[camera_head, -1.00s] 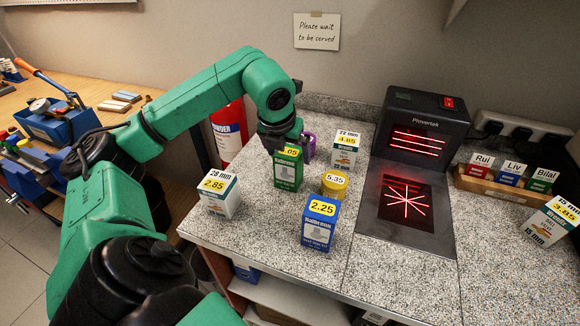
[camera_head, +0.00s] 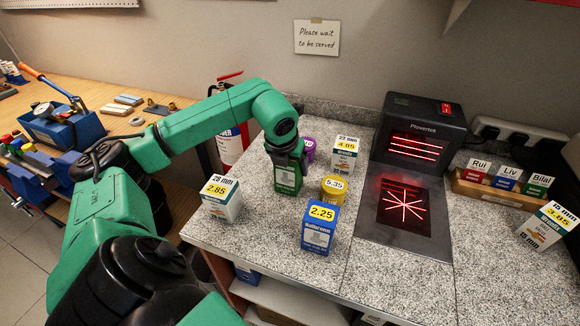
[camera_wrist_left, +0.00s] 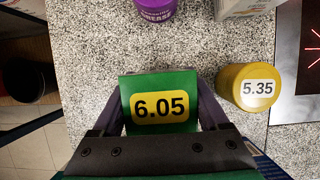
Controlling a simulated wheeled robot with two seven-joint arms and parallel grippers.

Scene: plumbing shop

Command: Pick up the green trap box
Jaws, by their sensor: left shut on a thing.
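The green trap box (camera_head: 287,181) stands upright on the speckled counter in the head view, its upper part hidden by my gripper. My left gripper (camera_head: 287,160) has come down over its top and is shut on it. In the left wrist view the box's green top with a yellow 6.05 label (camera_wrist_left: 160,107) sits between the two fingers (camera_wrist_left: 163,112). I cannot tell any gap between the box and the counter. My right gripper is not in view.
A yellow 5.35 tub (camera_head: 333,190) stands close to the right. A blue 2.25 box (camera_head: 319,228), a white 2.85 box (camera_head: 222,198), a white 4.85 box (camera_head: 344,155) and a purple tub (camera_head: 309,149) stand around. The scanner (camera_head: 420,135) is further right.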

